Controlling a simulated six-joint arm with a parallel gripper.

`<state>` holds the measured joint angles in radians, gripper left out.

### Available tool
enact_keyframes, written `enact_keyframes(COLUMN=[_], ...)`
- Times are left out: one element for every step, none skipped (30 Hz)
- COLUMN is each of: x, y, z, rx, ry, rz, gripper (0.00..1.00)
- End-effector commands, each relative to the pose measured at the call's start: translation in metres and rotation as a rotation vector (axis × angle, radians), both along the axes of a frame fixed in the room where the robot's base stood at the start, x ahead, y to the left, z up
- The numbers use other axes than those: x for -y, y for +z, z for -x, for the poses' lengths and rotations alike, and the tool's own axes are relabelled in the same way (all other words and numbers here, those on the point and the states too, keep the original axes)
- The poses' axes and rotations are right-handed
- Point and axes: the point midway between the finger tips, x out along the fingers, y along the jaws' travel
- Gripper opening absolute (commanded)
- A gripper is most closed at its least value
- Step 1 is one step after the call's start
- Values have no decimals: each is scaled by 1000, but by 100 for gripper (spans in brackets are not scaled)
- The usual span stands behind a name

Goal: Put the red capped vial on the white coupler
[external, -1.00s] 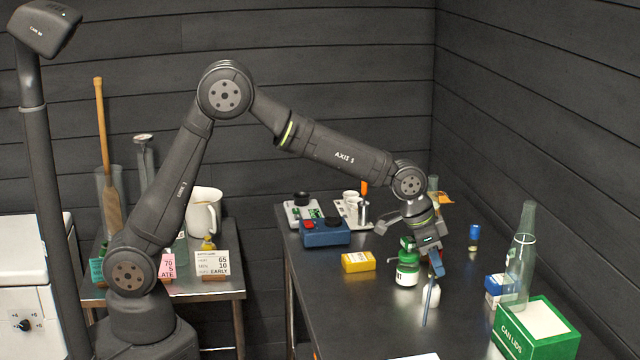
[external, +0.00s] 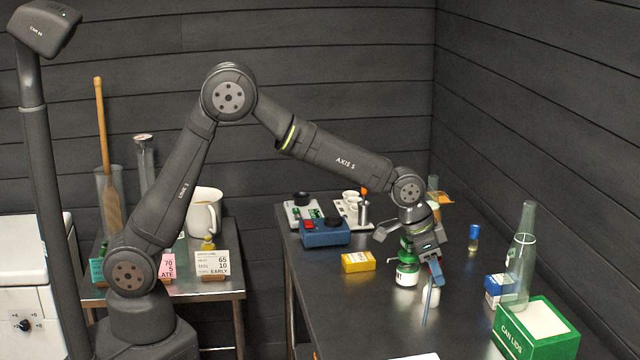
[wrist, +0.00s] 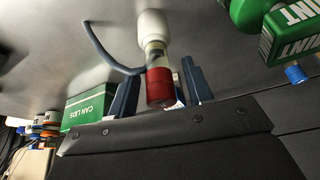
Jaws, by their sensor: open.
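The red capped vial (wrist: 157,84) is in the wrist view, with its red cap towards the camera and a clear, yellowish body beyond. Its far end meets a white rounded piece (wrist: 154,24), apparently the white coupler, which also stands on the table in the external view (external: 432,297). Whether the vial is seated on it is hard to tell. My gripper (wrist: 161,70) is open, with a blue finger on each side of the vial and gaps showing beside the cap. In the external view my gripper (external: 436,273) is low over the white piece and hides the vial.
A green-and-white paint bottle (external: 407,273) stands close to my gripper's left. A blue-grey curved strip (wrist: 108,56) lies beside the white piece. A yellow box (external: 358,262), a blue-capped vial (external: 474,238), a clear bottle (external: 520,272) and a green can-lids box (external: 537,335) stand around.

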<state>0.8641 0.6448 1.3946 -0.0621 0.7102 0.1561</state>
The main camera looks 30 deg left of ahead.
Motion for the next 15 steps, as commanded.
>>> enact_keyframes(x=[-2, -3, -5, -7, -9, -11, -13, -15, -18, -20, -22, -25, -27, -28, -30], y=[6, 10, 16, 21, 26, 34, 41, 46, 55, 60, 66, 74, 79, 84, 89], z=[1, 2, 3, 4, 6, 7, 9, 10, 12, 14, 15, 17, 18, 19, 21], rx=[2, 2, 1, 2, 3, 3, 3, 3, 3, 3, 4, 3, 2, 3, 2], ry=[0, 0, 0, 0, 0, 0, 0, 0, 0, 0, 0, 0, 0, 0, 0], rz=[2, 2, 2, 2, 3, 3, 3, 3, 3, 3, 4, 3, 2, 3, 2], gripper=[46, 46, 46, 46, 46, 46, 46, 46, 46, 46, 46, 46, 46, 46, 46])
